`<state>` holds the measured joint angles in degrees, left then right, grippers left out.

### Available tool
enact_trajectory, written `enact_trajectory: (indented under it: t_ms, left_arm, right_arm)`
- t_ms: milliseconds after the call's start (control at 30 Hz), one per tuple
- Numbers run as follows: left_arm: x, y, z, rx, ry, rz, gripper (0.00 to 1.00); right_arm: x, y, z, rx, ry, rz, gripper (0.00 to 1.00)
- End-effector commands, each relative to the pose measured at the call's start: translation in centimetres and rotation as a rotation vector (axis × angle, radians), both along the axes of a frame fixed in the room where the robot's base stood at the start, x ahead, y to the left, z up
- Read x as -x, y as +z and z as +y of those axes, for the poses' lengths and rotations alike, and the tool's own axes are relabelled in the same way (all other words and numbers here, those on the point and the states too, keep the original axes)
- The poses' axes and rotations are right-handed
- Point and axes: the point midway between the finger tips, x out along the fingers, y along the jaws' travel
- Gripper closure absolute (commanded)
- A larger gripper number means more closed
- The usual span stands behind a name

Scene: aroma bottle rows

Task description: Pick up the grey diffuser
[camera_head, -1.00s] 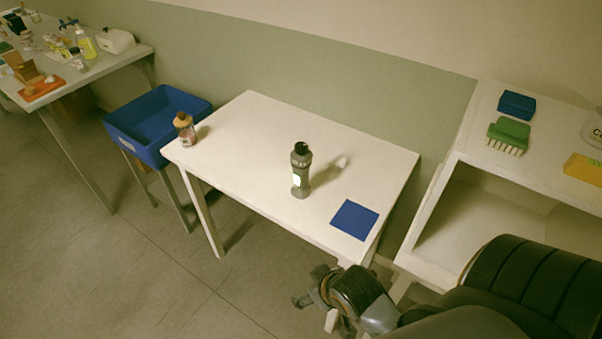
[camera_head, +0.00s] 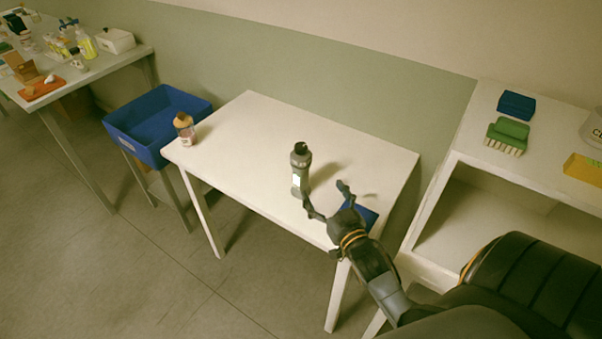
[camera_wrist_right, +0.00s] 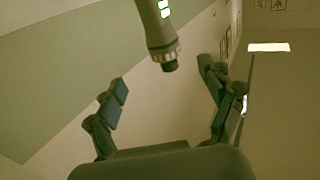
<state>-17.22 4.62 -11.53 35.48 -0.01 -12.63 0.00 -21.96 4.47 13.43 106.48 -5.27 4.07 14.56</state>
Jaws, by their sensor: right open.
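The grey diffuser (camera_head: 300,170) is a grey bottle with a black cap, standing upright near the middle of the white table (camera_head: 245,125). In the right wrist view the diffuser (camera_wrist_right: 155,25) appears upside down, with its dark cap pointing down between the fingers. My right gripper (camera_head: 324,191) is open and empty, just to the right and front of the diffuser, with its fingers towards it. The right wrist view also shows the open gripper (camera_wrist_right: 165,90), its two fingers spread apart. My left gripper is not in view.
A blue mat (camera_head: 366,213) lies at the table's right front, partly hidden by my right gripper. A small bottle with a tan top (camera_head: 184,128) stands at the left corner. A blue crate (camera_head: 150,120) is left of the table. A shelf (camera_head: 470,135) stands right.

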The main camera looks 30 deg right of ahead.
Motion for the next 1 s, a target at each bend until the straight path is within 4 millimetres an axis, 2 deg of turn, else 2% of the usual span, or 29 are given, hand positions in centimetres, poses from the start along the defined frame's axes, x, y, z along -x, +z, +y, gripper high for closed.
enact_trajectory:
  t_ms: [300,400,567,800,1000]
  left_arm:
    - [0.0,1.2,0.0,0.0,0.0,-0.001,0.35]
    - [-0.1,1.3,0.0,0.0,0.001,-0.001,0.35]
    - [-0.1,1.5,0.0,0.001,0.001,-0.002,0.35]
    - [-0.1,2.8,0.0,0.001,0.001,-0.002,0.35]
    - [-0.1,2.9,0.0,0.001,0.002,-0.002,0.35]
  right_arm:
    - [-6.0,0.3,-1.1,0.001,0.0,-0.004,0.18]
    - [-7.2,0.2,-1.3,0.002,0.0,-0.003,0.18]
    - [-8.1,0.2,-1.4,0.001,0.001,-0.002,0.18]
    - [-11.2,0.4,-1.4,0.0,0.001,-0.003,0.18]
    - [-12.9,0.1,-1.8,0.002,0.001,-0.001,0.18]
